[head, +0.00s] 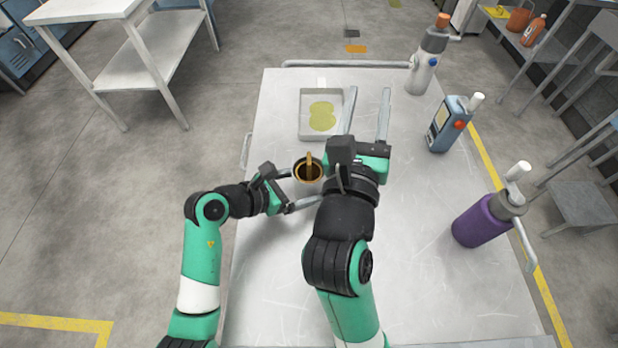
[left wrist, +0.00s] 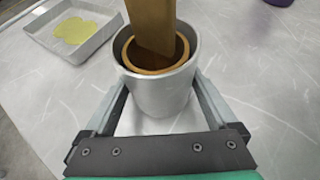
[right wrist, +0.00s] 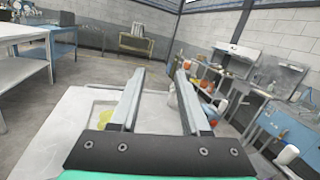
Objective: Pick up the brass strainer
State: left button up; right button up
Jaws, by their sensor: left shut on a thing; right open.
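The brass strainer (head: 309,161) sits inside a grey metal cup (left wrist: 165,95), its flat handle sticking up. It fills the top of the left wrist view (left wrist: 153,28), and its brass rim shows inside the cup's mouth. My left gripper (head: 304,187) is shut on the cup from the near left, one finger on each side. It does not touch the strainer. My right gripper (head: 369,95) is open and empty, just right of the cup, its fingers pointing to the far side of the table. The strainer's lower part is hidden in the cup.
A shallow tray (head: 308,133) with a yellow-green puddle lies beyond the cup. The near part of the table (head: 430,290) is clear.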

aim_at(309, 166)
jog(key=a+f+g+y, duration=0.1)
jog(key=a+f+g, duration=0.1)
jog(key=f, duration=0.3)
jog(key=a+f+g+y, duration=0.1)
jog(key=a+f+y, duration=0.1)
jog(key=a+f, duration=0.1)
jog(key=s+a+f+n+g+y, duration=0.1)
jog(key=a+f+g+y, duration=0.1)
jog(key=f, duration=0.4)
jog(key=shift+a+f+g, duration=0.3)
jog(key=shift+a+f, duration=0.05)
jog(key=shift+a, duration=0.5)
jog(key=shift+x, duration=2.5)
jog(key=shift+r, duration=0.1)
grip_shut()
